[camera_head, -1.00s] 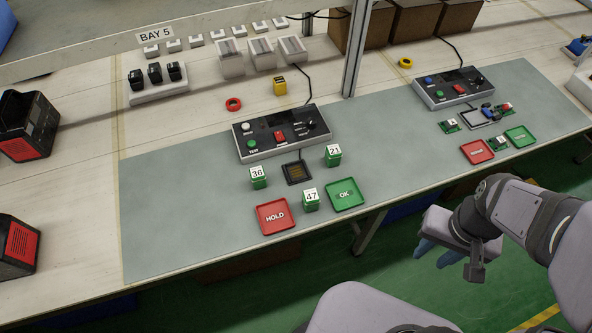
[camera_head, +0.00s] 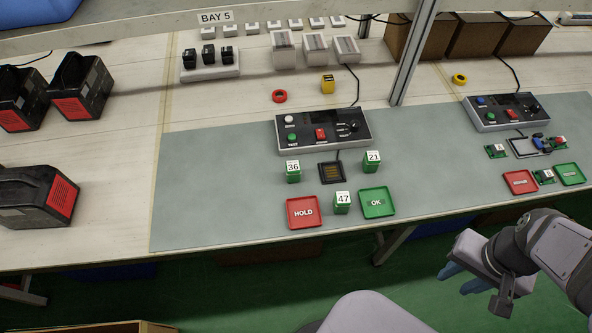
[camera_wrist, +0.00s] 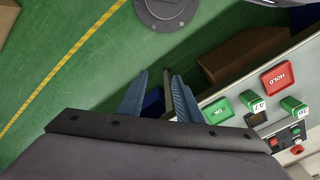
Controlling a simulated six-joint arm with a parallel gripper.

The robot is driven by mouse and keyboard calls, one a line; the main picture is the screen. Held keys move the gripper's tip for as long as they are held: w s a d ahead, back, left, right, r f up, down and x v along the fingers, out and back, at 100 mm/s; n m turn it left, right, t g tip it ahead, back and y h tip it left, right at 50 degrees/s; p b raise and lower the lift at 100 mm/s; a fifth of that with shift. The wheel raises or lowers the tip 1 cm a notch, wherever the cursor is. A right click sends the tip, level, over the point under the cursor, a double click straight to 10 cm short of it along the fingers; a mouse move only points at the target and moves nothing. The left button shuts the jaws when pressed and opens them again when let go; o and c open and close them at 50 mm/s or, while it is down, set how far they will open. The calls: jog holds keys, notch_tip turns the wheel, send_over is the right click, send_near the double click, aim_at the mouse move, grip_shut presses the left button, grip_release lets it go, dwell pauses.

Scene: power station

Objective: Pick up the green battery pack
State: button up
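Three small green battery packs with white number tops stand on the grey-green mat: pack 36 (camera_head: 293,176), pack 21 (camera_head: 371,166) and pack 47 (camera_head: 342,208). Packs 47 (camera_wrist: 251,105) and 36 (camera_wrist: 293,106) also show in the wrist view. A black pad (camera_head: 331,172) lies between them. The red HOLD tray (camera_head: 289,217) and green OK tray (camera_head: 391,208) stand on either side of pack 47; both look empty. My gripper (camera_head: 458,280) is off the bench front, right of the packs. Its blue fingers (camera_wrist: 158,78) are apart with nothing between them.
A control box (camera_head: 290,146) stands behind the packs. A second station with a box (camera_head: 488,116) and red tray (camera_head: 519,183) is to the right. A shelf post (camera_head: 410,70) rises behind. Black-and-red units (camera_head: 30,210) stand at left. The mat's left part is clear.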

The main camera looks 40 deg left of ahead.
dwell(0.4)
jog(key=o, duration=0.6)
jog(key=w+a+n+b, duration=0.2)
jog(key=w+a, duration=0.7)
jog(key=w, duration=0.1)
jog(key=n+b, duration=0.4)
jog(key=n, duration=0.3)
send_near(293, 166)
notch_tip(293, 166, down, 6)
jog(key=shift+w+a+r, duration=0.1)
jog(key=shift+r, duration=0.15)
jog(key=shift+f+p, duration=1.35)
jog(key=shift+f, duration=2.3)
